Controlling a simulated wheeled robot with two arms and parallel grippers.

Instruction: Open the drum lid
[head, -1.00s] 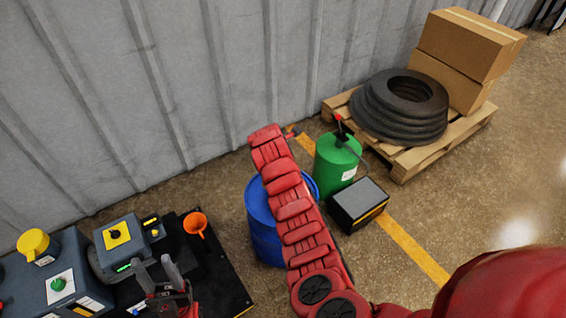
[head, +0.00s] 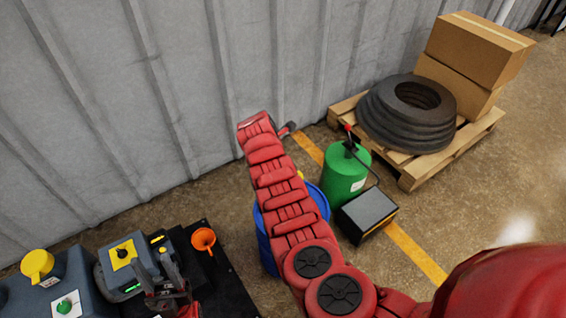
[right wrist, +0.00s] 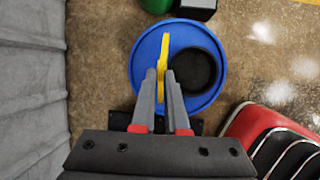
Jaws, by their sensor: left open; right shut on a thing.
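The blue drum (right wrist: 150,48) stands on the floor; in the head view it (head: 263,240) is mostly hidden behind my right arm. A yellow lid (right wrist: 163,50) appears nearly edge-on in the right wrist view, raised beside a dark round opening (right wrist: 195,70) in the drum top. A small yellow piece (head: 300,174) shows above the drum in the head view. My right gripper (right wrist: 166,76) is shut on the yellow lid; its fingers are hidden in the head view. My left gripper (head: 150,264) is open and empty by the furnace controls, apart from the drum.
A green canister (head: 343,175) and a dark box (head: 367,213) stand right of the drum. A pallet (head: 418,170) holds tyres and cartons. An orange funnel (head: 203,240) stands left of the drum. The ribbed wall (head: 170,100) is close behind.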

